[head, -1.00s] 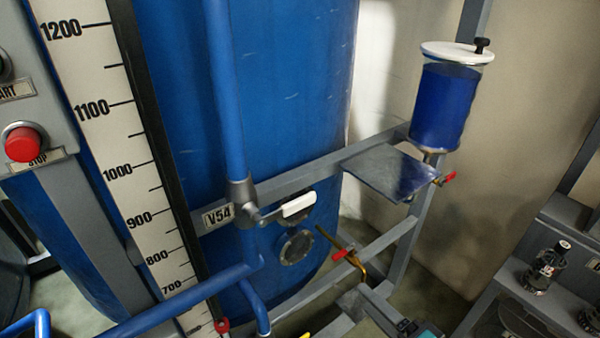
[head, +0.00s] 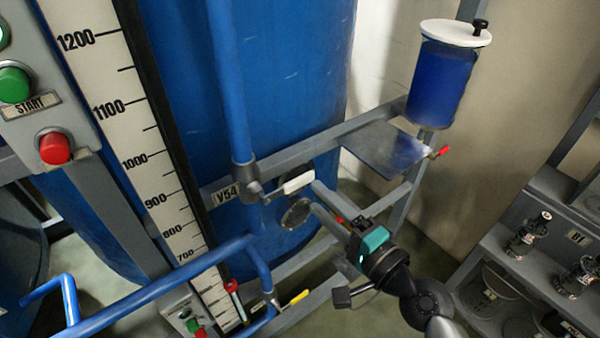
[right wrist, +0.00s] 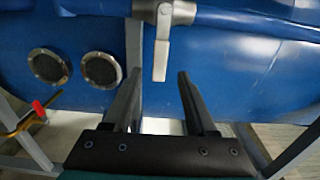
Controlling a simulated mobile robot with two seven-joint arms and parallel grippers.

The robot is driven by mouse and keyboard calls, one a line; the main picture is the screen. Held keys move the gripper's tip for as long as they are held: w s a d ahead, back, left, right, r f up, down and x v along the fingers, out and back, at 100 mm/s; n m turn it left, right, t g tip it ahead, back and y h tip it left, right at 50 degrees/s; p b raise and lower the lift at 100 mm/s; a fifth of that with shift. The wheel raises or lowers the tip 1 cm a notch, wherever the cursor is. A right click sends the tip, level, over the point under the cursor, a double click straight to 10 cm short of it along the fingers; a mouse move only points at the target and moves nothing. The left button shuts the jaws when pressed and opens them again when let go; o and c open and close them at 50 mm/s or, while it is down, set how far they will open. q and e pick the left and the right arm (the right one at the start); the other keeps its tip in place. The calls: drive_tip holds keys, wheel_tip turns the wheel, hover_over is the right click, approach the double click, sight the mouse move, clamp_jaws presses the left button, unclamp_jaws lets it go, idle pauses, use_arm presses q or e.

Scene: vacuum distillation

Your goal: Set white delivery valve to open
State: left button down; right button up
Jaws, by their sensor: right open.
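The white delivery valve's handle (head: 297,183) sticks out to the right from the grey fitting on the vertical blue pipe (head: 229,90), across that pipe. A plate marked V54 (head: 227,195) is beside it. My right gripper (head: 316,197) is open, its fingertips close to the handle's free end. In the right wrist view the white handle (right wrist: 160,55) points toward me, its end between the lines of the two open fingertips (right wrist: 158,80). I cannot tell whether the fingertips touch it; no grip shows. My left gripper is not in view.
A grey frame rail (head: 375,122) and a flat metal plate (head: 385,148) lie behind and right of the handle. A blue-filled vessel (head: 440,85) stands above the plate. A blue tank (head: 290,80) is behind. Red-handled and yellow-handled (head: 299,297) valves are nearby.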

sight(302, 183)
drive_tip(key=p+x, duration=0.1)
drive_tip(key=x, duration=0.5)
drive_tip(key=shift+w+a, duration=0.25)
drive_tip(key=shift+w, duration=0.05)
clamp_jaws()
idle(1.2)
